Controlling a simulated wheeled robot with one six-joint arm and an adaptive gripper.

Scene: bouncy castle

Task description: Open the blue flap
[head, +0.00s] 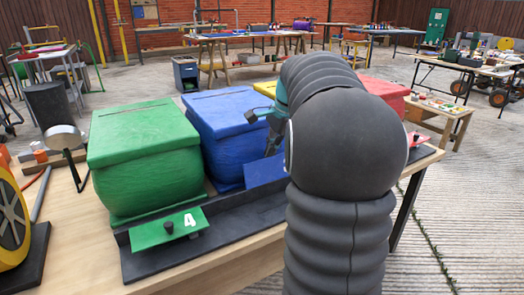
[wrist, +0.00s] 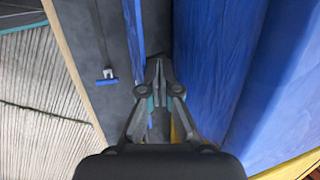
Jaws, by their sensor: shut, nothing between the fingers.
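The blue flap (head: 266,170) stands tilted up in front of the blue box (head: 228,125) on the dark base strip. In the wrist view the flap (wrist: 137,40) shows nearly edge-on, with the blue box (wrist: 220,70) to the right. My gripper (head: 271,150) is shut and empty. In the wrist view its fingertips (wrist: 158,72) are in the gap between the flap and the box, close to the flap; I cannot tell whether they touch it. My arm hides the flap's right part in the head view.
A green box (head: 145,160) with a flat green flap (head: 168,228) marked 4 stands left of the blue box. Parts of a yellow box (head: 265,88) and a red box (head: 388,94) show behind my arm.

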